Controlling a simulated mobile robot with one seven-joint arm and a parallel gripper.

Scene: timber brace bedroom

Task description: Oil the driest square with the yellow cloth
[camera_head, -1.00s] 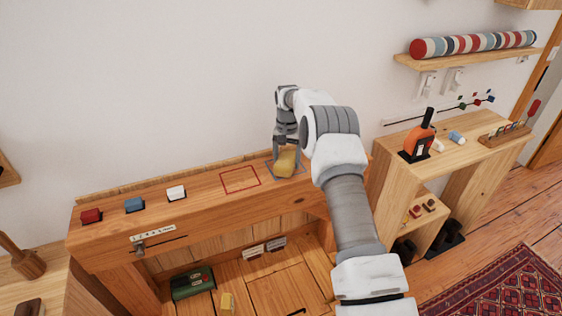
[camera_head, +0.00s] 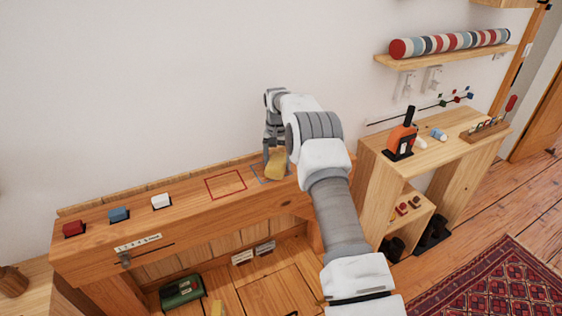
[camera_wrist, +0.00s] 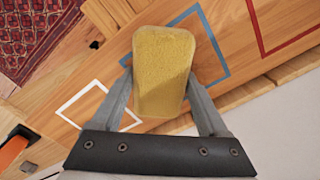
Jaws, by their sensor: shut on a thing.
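My gripper (camera_head: 274,148) is shut on the yellow cloth (camera_head: 276,165), a thick pad, above the wooden bench top. In the wrist view the cloth (camera_wrist: 163,65) sits between both fingers and covers part of a blue-outlined square (camera_wrist: 209,58). I cannot tell whether it touches the wood. A red-outlined square (camera_head: 226,185) lies left of the gripper in the head view; it also shows in the wrist view (camera_wrist: 280,22). A white-outlined square (camera_wrist: 97,105) shows on the other side of the cloth. Which square is driest is not clear.
A red block (camera_head: 74,229), a blue block (camera_head: 119,214) and a white block (camera_head: 161,201) stand along the bench's left part. A green box (camera_head: 182,290) lies below. A shelf unit with an orange tool (camera_head: 401,137) stands to the right.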

